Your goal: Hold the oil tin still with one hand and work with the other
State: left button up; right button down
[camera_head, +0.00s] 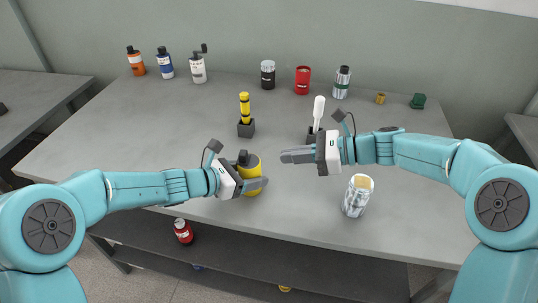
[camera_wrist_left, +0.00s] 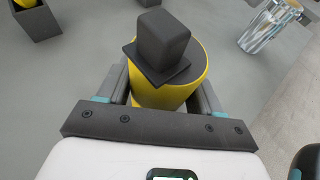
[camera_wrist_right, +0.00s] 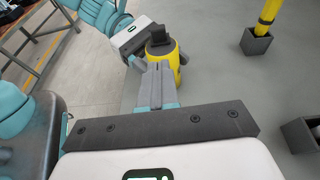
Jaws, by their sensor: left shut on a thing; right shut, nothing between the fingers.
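The oil tin appears to be the yellow can with a dark square cap (camera_head: 252,165), standing upright near the front edge of the table. My left gripper (camera_head: 254,184) is shut on it. In the left wrist view the yellow tin (camera_wrist_left: 170,92) sits between the two fingers, its dark block-like top (camera_wrist_left: 164,40) facing the camera. My right gripper (camera_head: 284,157) is shut and empty, to the right of the tin and apart from it. In the right wrist view its closed fingers (camera_wrist_right: 158,68) point toward the tin (camera_wrist_right: 174,62).
A silver can (camera_head: 357,195) stands at the front right. A yellow-handled tool (camera_head: 245,108) and a white-handled tool (camera_head: 318,110) stand in dark holders behind. Several bottles and cans line the back, including a red can (camera_head: 302,80). A red bottle (camera_head: 183,231) is on the lower shelf.

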pick_arm(q)
jog(key=shift+a, duration=0.1)
pick_arm(e)
jog(key=v, duration=0.5)
jog(key=shift+s+d+r, duration=0.15)
jog(key=shift+d+r, duration=0.05)
jog(key=shift+d, duration=0.15)
pick_arm(q)
jog(key=o, duration=1.2)
